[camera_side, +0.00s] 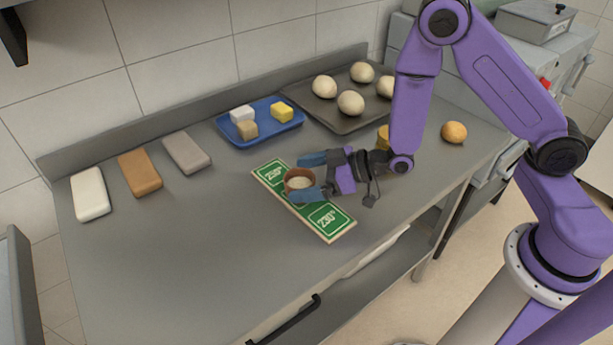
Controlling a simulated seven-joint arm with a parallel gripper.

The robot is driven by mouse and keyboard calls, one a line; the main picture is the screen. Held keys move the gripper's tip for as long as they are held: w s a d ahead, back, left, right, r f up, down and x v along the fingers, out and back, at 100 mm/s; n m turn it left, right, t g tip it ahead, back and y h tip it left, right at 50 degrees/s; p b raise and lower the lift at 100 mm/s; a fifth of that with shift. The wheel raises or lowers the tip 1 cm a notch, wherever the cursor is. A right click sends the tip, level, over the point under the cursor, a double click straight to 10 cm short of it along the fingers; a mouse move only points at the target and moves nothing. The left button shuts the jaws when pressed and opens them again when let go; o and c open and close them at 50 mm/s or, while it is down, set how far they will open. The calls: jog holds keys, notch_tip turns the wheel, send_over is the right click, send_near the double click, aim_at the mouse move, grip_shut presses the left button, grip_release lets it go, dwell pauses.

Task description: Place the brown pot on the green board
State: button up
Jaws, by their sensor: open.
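The brown pot (298,182) is a small round cup with pale contents. It appears to stand upright on the green board (335,222), near the board's middle. The green board is a long flat panel with white lettering and lies on the steel counter. My gripper (308,177) comes in from the right, with one blue finger behind the pot and one in front of it. The jaws are open around the pot. The fingers hide part of the pot and board, and I cannot tell whether either finger touches the pot.
A blue tray (287,128) with several small blocks and a dark tray (340,122) of dough balls stand at the back. White (89,194), brown (139,173) and grey (187,153) slabs lie left. A bun (454,132) lies right. The front-left counter is clear.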

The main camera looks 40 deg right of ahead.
jog(key=shift+r, duration=0.15)
jog(key=shift+s+d+r, duration=0.15)
jog(key=shift+d, duration=0.05)
jog(key=shift+v, duration=3.5)
jog(key=s+g, duration=0.1)
jog(key=s+a+n+g+h, duration=0.1)
jog(key=s+r+g+h, duration=0.1)
jog(key=s, duration=0.1)
jog(key=shift+a, duration=0.3)
jog(key=s+d+r+n+g+h, duration=0.1)
jog(key=s+d+r+g+h, duration=0.2)
jog(key=s, duration=0.6)
jog(key=s+d+r+n+g+h, duration=0.1)
jog(key=s+d+r+g+h, duration=0.2)
jog(key=s+d, duration=0.4)
notch_tip(320, 180, up, 2)
jog(key=s+h, duration=0.1)
jog(key=s, duration=0.1)
jog(key=shift+s+d+r+n, duration=0.15)
jog(key=shift+s+r+n, duration=0.05)
jog(key=shift+s+n, duration=0.15)
